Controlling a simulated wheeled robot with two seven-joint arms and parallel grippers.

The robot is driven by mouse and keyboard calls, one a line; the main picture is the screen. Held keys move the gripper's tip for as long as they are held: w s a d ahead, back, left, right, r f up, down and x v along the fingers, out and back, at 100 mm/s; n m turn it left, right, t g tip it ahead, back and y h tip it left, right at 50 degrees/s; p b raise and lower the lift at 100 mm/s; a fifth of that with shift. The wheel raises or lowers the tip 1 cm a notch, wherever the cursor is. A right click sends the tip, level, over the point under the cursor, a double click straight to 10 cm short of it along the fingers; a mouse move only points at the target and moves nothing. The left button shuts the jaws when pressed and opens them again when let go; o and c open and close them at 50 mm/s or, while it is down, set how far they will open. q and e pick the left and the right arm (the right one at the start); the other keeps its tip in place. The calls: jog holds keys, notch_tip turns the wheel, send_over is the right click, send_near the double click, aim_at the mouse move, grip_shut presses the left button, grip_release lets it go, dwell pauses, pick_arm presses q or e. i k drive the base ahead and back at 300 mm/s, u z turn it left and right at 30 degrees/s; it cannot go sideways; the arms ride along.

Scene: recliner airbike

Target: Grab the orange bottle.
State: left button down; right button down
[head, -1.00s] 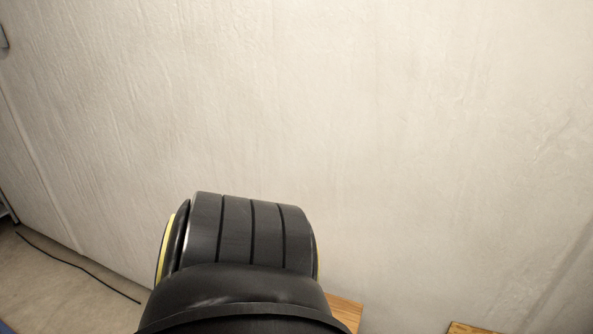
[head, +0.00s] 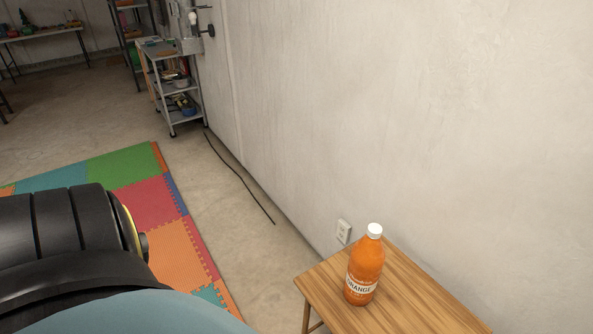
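The orange bottle (head: 365,270) stands upright on a small wooden table (head: 415,292) at the lower right of the head view. It has a white cap and a pale label with dark lettering. Nothing touches it except the table top. Neither of my grippers is in view.
A wall runs along the right, with a white outlet (head: 343,231) behind the table. A black cable (head: 238,178) lies on the floor by the wall. A colourful foam mat (head: 135,197) covers the floor at left. A metal shelf cart (head: 173,92) stands at the back.

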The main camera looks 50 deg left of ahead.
aim_at(367, 257)
jog(key=z, duration=0.7)
jog(key=k, duration=0.6)
jog(key=u, duration=2.1)
jog(key=i, duration=0.5)
